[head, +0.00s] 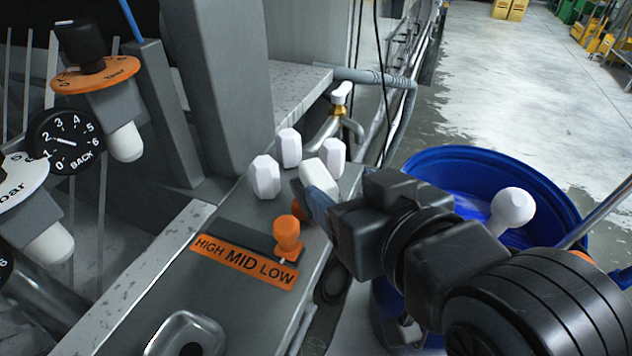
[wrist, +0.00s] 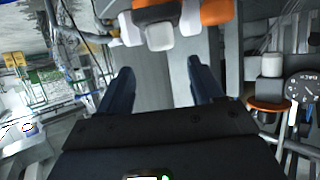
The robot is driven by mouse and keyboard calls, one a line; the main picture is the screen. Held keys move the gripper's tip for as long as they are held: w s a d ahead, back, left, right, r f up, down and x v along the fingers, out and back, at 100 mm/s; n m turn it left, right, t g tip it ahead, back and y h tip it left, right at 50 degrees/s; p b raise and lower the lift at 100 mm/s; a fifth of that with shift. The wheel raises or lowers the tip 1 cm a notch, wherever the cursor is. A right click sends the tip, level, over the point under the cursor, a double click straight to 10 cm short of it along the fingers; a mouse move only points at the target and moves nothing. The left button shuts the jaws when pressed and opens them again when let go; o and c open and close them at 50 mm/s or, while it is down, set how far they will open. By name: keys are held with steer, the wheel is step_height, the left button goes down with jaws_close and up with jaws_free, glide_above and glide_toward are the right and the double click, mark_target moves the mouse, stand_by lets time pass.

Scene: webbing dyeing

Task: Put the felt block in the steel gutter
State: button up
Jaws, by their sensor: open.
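My gripper (head: 308,198) reaches in from the right over the grey control ledge, its fingertips close to a white faceted block (head: 320,176). The wrist view shows its two fingers apart with nothing between them (wrist: 160,66). White block shapes (wrist: 160,37) lie beyond the fingertips there. Several similar white faceted pieces stand on the ledge, including one at left (head: 265,177). I cannot tell which, if any, is the felt block. A long pale metal strip (head: 145,275) runs along the ledge's left side; I cannot tell if it is the steel gutter.
An orange knob (head: 287,233) stands by the HIGH MID LOW plate (head: 243,262), close to my gripper. Dials and hanging knobs are at left. A blue drum (head: 430,165) stands right, beneath my arm. A brass tap (head: 338,108) is behind the ledge. Open floor lies beyond.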

mark_target(320, 176)
steer(key=x, duration=0.2)
steer(key=p+x, duration=0.1)
steer(key=x, duration=0.4)
steer(key=shift+s+a, duration=0.2)
steer(key=shift+a, duration=0.05)
steer(key=shift+f, duration=0.1)
steer(key=c, duration=1.2)
